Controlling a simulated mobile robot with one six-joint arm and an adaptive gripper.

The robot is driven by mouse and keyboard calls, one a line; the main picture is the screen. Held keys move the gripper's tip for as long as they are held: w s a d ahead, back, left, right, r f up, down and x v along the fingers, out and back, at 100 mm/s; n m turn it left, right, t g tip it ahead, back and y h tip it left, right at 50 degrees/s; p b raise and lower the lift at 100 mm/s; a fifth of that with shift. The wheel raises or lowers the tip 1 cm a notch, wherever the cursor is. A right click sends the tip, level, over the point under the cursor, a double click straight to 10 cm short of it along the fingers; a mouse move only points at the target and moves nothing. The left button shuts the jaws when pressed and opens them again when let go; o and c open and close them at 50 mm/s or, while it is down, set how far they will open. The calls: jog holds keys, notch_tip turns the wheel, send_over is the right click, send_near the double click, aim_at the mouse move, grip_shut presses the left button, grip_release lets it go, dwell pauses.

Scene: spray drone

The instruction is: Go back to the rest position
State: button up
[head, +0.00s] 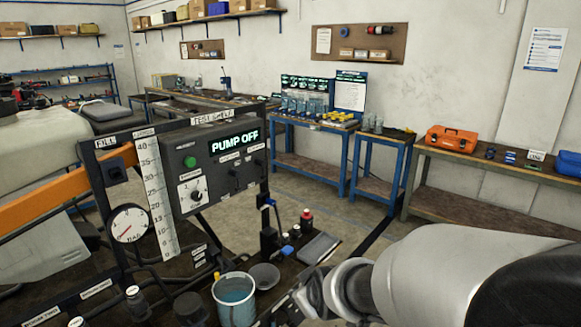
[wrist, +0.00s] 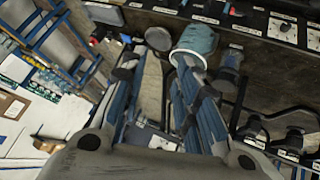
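My gripper (wrist: 155,68) is open in the wrist view, its two blue-and-grey fingers apart with nothing held between them. In the head view my arm comes in from the lower right, and my gripper (head: 305,298) is low in the picture, just right of a cup of blue liquid (head: 234,297). The wrist view shows this cup (wrist: 194,42) beyond the fingertips, close to the right finger. A dark round dish (head: 264,276) stands beside the cup. In the head view the fingers are partly hidden by my wrist.
The test panel (head: 225,148) reads "PUMP OFF", with a gauge (head: 129,224) at its left. A red-capped bottle (head: 307,221) and a grey flat tray (head: 318,248) are behind my gripper. Blue tables (head: 310,160) and a bench with an orange toolbox (head: 452,138) stand beyond open floor.

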jog(key=s+d+r+m+g, duration=0.1)
jog(key=s+d+r+m, duration=0.1)
jog(key=s, duration=0.7)
jog(key=s+d+r+m+g+h, duration=0.1)
jog(key=s+d+r+m, duration=0.2)
jog(key=s, duration=0.6)
jog(key=s+d+r+m+g, duration=0.1)
jog(key=s+d+r+m, duration=0.1)
jog(key=s+d, duration=0.3)
jog(key=s, duration=0.4)
jog(key=shift+d+r+m+h, duration=0.2)
jog(key=shift+r+m+h, duration=0.1)
jog(key=shift+h, duration=0.1)
jog(key=shift+w, duration=0.1)
